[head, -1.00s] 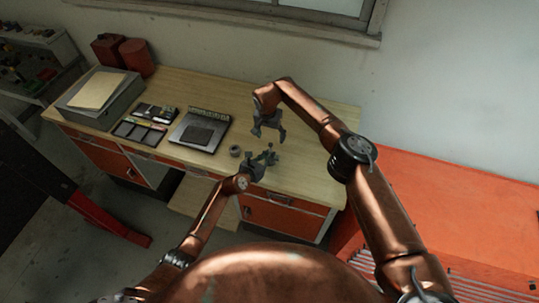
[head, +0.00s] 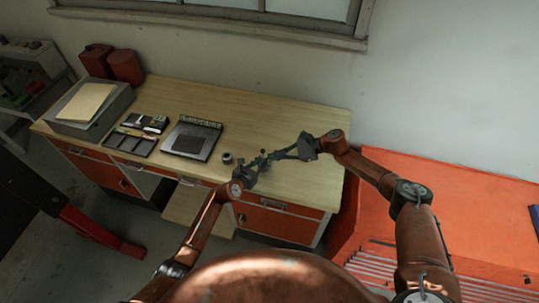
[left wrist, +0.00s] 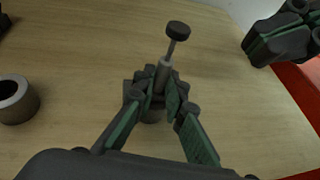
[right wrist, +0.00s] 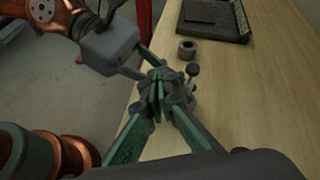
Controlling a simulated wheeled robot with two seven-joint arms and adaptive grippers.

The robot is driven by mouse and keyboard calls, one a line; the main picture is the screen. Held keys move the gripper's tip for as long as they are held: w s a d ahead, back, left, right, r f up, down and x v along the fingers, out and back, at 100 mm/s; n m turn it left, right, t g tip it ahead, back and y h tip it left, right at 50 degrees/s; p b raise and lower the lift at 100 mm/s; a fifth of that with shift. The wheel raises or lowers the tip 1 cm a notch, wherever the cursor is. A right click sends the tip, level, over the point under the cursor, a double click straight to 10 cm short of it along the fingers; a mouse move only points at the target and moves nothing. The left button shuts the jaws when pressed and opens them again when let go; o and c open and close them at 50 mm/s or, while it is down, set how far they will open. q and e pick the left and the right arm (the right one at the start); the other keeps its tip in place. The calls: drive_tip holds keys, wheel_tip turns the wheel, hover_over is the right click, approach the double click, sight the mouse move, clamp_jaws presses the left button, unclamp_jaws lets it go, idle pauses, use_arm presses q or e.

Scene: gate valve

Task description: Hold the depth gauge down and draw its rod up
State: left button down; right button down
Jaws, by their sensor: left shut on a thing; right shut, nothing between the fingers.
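The depth gauge stands upright on the wooden bench. In the left wrist view its dark round knob (left wrist: 178,28) tops a thin rod (left wrist: 170,51) above the grey body (left wrist: 161,76). The knob shows in the right wrist view (right wrist: 192,69). My left gripper (left wrist: 160,96) is shut on the gauge's body, its fingers hiding much of it.
A grey ring (left wrist: 15,98) stands on the bench (head: 235,105) left of the gauge. Farther left are a flat dark device (head: 192,138), a parts tray (head: 130,143) and a grey box (head: 89,108). The bench behind and right is clear. An orange cabinet (head: 440,205) stands at right.

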drive_tip(key=w+d+f+m+t+y, duration=0.1)
drive_tip(key=d+m+t, duration=0.2)
drive_tip(key=d+m, duration=0.3)
drive_tip(key=shift+n, duration=0.3)
drive_tip(key=x, duration=0.9)
drive_tip(key=shift+w+f, duration=0.3)
drive_tip(key=shift+f, duration=0.1)
